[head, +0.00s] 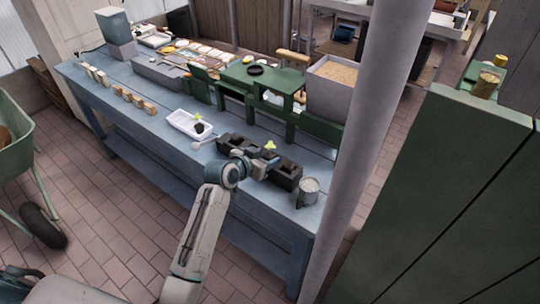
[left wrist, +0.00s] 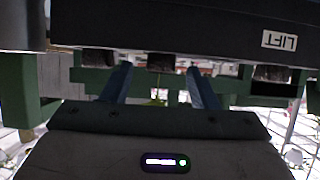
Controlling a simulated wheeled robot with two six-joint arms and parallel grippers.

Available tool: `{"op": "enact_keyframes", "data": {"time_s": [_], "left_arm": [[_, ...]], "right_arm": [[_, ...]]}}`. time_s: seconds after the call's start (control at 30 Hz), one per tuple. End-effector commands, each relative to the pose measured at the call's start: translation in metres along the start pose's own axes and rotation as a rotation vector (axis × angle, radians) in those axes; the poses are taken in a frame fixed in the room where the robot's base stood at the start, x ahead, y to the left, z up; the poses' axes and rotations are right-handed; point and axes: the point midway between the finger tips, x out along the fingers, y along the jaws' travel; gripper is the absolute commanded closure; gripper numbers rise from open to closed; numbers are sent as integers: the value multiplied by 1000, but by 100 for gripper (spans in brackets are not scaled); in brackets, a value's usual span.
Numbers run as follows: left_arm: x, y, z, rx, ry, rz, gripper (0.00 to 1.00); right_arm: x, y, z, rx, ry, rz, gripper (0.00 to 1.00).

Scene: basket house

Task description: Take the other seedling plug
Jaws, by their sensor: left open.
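A seedling plug with yellow-green leaves (head: 269,145) stands in the black plug tray (head: 285,181) on the blue bench. Another dark plug (head: 199,128) with a green seedling lies in the white tray (head: 181,121) to the left. My left gripper (head: 262,168) is at the black tray, by the seedling. In the left wrist view, which appears upside down, its blue fingers (left wrist: 160,88) are open on either side of the seedling stem (left wrist: 158,94). The black tray with a LIFT label (left wrist: 190,25) fills the top there. I cannot tell whether the fingers touch the plug. My right gripper is out of view.
A metal cup (head: 308,191) stands right of the black tray. A green stand (head: 262,79) and a grey bin (head: 330,88) are behind it. Small wooden blocks (head: 132,98) line the bench's left part. A grey post (head: 365,130) rises at the right.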

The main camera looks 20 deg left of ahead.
Motion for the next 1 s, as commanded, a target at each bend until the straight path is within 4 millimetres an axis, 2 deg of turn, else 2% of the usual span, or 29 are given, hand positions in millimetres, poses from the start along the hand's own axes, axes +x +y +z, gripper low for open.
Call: {"op": "enact_keyframes", "data": {"time_s": [0.1, 0.33, 0.5, 0.57, 0.6, 1.0], "left_arm": [[8, 0, 0, 0, -1, 0, 46], [8, 0, 1, 0, -1, 0, 46], [8, 0, 1, 0, -1, 0, 79], [8, 0, 1, 0, -1, 0, 91], [8, 0, 1, 0, -1, 0, 94], [7, 0, -1, 1, 0, 0, 94]], "right_arm": [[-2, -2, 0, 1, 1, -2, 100], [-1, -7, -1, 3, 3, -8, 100], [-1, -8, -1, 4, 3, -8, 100], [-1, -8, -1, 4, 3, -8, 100], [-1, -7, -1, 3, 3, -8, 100], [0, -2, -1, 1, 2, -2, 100]]}}
